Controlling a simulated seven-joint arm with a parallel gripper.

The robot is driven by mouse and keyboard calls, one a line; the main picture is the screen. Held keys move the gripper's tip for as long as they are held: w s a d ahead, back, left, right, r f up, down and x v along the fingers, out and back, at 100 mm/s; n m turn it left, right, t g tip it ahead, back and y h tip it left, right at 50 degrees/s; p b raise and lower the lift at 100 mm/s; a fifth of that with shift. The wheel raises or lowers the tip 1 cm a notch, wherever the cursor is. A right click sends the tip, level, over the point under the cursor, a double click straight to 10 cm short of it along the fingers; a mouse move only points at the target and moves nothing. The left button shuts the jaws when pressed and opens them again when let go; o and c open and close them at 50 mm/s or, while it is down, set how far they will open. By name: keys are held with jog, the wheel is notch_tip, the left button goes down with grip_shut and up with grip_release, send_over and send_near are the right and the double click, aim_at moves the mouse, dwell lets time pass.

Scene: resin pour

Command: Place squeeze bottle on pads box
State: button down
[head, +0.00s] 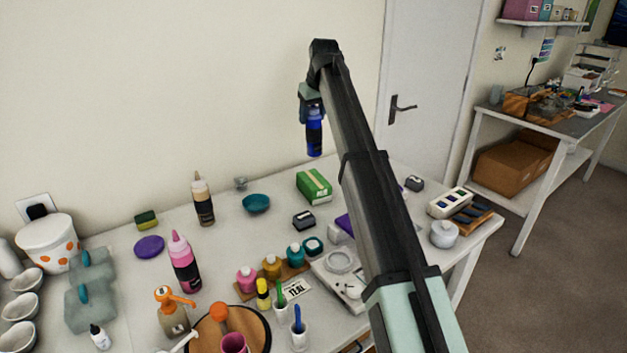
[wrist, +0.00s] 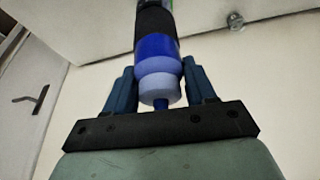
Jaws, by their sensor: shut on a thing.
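My gripper (head: 312,113) is raised high above the back of the table, pointing down. It is shut on a blue squeeze bottle (head: 315,139), which hangs roughly upright in the air. In the wrist view the bottle (wrist: 157,45) sits between the two blue fingers of my gripper (wrist: 160,88), its pale blue top and nozzle toward the palm and a dark band further along. The green box (head: 313,186), which looks like the pads box, lies on the table below the bottle, with a clear gap between them. A lighter stripe crosses its top.
Bottles and cups crowd the front.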

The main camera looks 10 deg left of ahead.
aim_at(318, 118)
jog(key=shift+w+r+m, duration=0.25)
jog(key=shift+w+m, duration=0.05)
jog(key=shift+w, duration=0.35)
jog(key=shift+f+m, duration=0.1)
jog(key=shift+m, duration=0.3)
jog(key=shift+s+f, duration=0.1)
jog(key=shift+f, duration=4.95)
jog(key=shift+c, duration=1.8)
grip_release()
jog(key=v, duration=1.2)
jog(key=shift+s+a, duration=0.1)
jog(key=shift+s, duration=0.05)
